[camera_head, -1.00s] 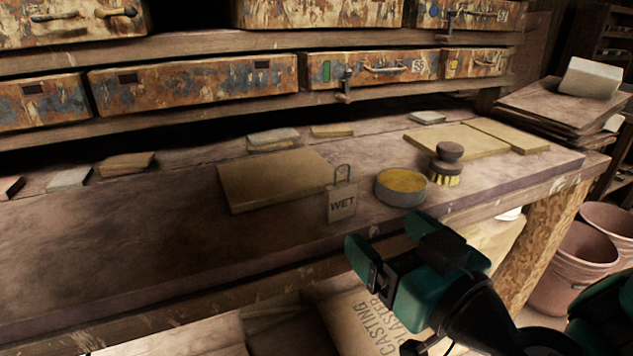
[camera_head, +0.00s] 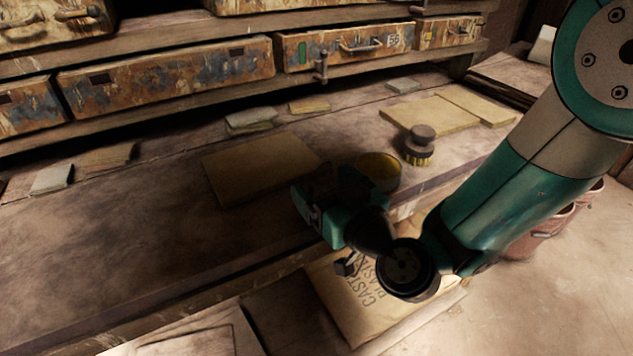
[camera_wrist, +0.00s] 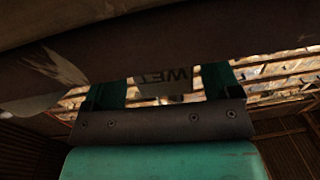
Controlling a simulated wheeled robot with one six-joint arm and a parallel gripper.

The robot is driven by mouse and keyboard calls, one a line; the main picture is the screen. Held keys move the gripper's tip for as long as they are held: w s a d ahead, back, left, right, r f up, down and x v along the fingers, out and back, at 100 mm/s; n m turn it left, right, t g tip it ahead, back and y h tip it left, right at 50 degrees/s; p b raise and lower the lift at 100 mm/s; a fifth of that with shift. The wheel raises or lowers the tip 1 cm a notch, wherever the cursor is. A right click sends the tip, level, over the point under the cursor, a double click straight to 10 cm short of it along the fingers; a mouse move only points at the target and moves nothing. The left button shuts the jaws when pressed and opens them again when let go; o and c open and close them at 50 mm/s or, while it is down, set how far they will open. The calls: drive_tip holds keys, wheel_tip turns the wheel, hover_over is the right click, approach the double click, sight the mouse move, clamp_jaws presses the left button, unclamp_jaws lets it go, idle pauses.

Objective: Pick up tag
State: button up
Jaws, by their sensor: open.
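The tag is a small flat piece marked WET, and it shows upside down in the wrist view (camera_wrist: 172,80), between the two green fingers. In the head view it is hidden behind my gripper (camera_head: 312,202). My gripper is open, at the front edge of the bench beside the right end of the tan board. In the wrist view the gripper (camera_wrist: 162,88) has one finger on each side of the tag. I cannot tell whether either finger touches it.
The tan board (camera_head: 255,168) lies left of my gripper. A round yellow-filled tin (camera_head: 379,168) stands close on its right, with a brush (camera_head: 420,145) beyond. A casting plaster sack (camera_head: 350,300) lies below.

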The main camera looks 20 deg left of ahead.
drive_tip(key=shift+s+a, duration=0.1)
drive_tip(key=shift+a, duration=0.05)
drive_tip(key=c, duration=1)
drive_tip(key=shift+r, duration=0.1)
wheel_tip(320, 180, up, 20)
drive_tip(key=p, duration=1.9)
